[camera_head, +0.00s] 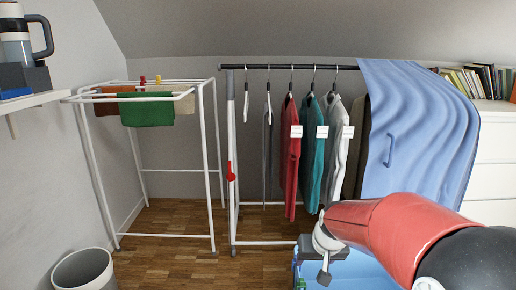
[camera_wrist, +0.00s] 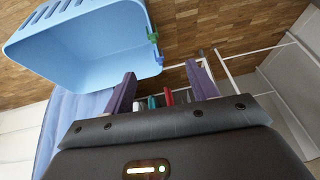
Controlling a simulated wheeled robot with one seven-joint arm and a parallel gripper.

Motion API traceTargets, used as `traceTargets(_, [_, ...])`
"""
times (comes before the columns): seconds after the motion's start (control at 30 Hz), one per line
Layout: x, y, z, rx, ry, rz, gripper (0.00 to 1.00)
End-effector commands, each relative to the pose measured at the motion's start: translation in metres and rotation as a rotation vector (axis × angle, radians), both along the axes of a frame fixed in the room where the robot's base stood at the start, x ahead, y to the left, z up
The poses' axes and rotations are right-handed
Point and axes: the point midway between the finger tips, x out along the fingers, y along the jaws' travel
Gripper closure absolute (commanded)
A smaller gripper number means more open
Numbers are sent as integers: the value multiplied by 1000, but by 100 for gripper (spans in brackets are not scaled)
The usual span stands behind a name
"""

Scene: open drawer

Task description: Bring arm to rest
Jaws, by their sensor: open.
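My arm reaches in from the lower right of the head view, with a red and black link ending at my gripper (camera_head: 323,266). In the wrist view my gripper (camera_wrist: 161,76) has its two purple fingers spread apart, with nothing held between them. A light blue bin (camera_wrist: 85,50) with a green clip on its edge is in the upper left of the wrist view, beside the fingers. In the head view the blue bin (camera_head: 362,268) is low, behind and below my gripper, and partly hidden by my arm.
A garment rack (camera_head: 250,67) with hanging clothes and a blue cloth (camera_head: 415,120) stands ahead. A white drying rack (camera_head: 206,150) with towels is at left, near a waste bin (camera_head: 84,270). White drawers (camera_head: 492,165) stand at right. Wooden floor (camera_head: 165,262) between the bins is clear.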

Motion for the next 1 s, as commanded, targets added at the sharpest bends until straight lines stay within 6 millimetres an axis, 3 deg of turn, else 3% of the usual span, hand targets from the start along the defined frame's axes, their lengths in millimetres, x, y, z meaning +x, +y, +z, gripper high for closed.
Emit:
traceTargets(0.03, [-21, 0, 32, 3, -14, 3, 42])
traceTargets(0.2, [-93, 0, 93, -1, -32, 7, 42])
traceTargets(0.33, [-149, -2, 125, -17, -46, 5, 42])
traceTargets(0.5, [-206, -5, 144, -46, -59, -5, 42])
traceTargets(0.7, [-237, -7, 148, -68, -64, -16, 42])
traceTargets(1.0, [-240, -7, 146, -69, -63, -17, 42])
